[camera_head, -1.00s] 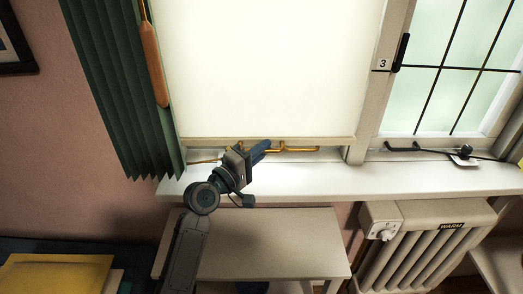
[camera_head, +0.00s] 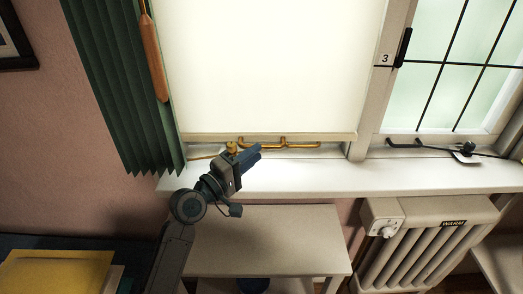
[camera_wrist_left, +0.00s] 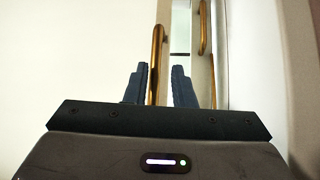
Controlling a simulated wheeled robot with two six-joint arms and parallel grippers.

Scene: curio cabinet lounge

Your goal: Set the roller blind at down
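The roller blind (camera_head: 270,70) is a pale sheet over the left window pane, with its bottom bar (camera_head: 300,137) just above the sill. Brass handles (camera_head: 290,146) show along its lower edge. My left gripper (camera_head: 254,152) is just in front of and below that edge, over the sill. In the left wrist view, its two blue fingers (camera_wrist_left: 157,88) are apart. One brass bar (camera_wrist_left: 157,50) shows in line with the gap between them, and a second brass handle (camera_wrist_left: 206,28) is to the right. I cannot tell whether the fingers touch the bar. My right gripper is out of view.
A white sill (camera_head: 340,176) runs below the window, with a small table (camera_head: 290,235) under it. A radiator (camera_head: 425,240) stands at the right. A green curtain (camera_head: 120,90) with a wooden-handled cord or wand (camera_head: 152,60) hangs at the left.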

